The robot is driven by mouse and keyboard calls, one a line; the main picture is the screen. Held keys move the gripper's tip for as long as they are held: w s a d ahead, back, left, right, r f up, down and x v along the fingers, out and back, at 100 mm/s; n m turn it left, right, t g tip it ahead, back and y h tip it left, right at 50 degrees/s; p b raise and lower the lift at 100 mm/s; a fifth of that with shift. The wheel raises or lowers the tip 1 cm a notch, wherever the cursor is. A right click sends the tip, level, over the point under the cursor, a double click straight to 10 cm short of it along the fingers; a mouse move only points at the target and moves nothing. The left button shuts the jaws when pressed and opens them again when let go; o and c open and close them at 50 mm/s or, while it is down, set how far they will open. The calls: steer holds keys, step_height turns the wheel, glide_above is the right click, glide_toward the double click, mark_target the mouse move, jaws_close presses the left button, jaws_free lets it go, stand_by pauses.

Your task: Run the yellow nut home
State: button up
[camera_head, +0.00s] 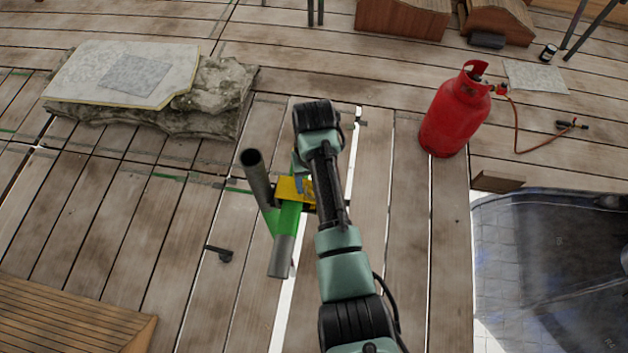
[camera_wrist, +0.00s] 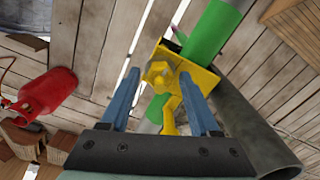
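A yellow coupler (camera_head: 288,187) sits where a grey tube (camera_head: 257,178) meets another tube with a green band (camera_head: 288,218). In the wrist view the yellow nut (camera_wrist: 158,74) faces the camera on the yellow coupler (camera_wrist: 200,78), next to the green band (camera_wrist: 212,30) and the grey tube (camera_wrist: 245,120). A curved yellow piece hangs below the nut. My gripper (camera_wrist: 160,78) has two blue fingers, apart, one on each side of the nut, with visible gaps. Depth between fingertips and nut is unclear. In the head view my arm hides the nut and most of my gripper (camera_head: 300,182).
A red gas cylinder (camera_head: 456,112) with a hose stands to the right on the plank deck. Stone slabs (camera_head: 140,80) lie at the upper left. A small dark bracket (camera_head: 220,253) is on the planks left of the tubes. A dark sheet (camera_head: 550,265) covers the lower right.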

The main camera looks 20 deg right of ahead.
stand_by(0.3)
step_height(320, 180, up, 13)
steer(key=shift+p, duration=0.8)
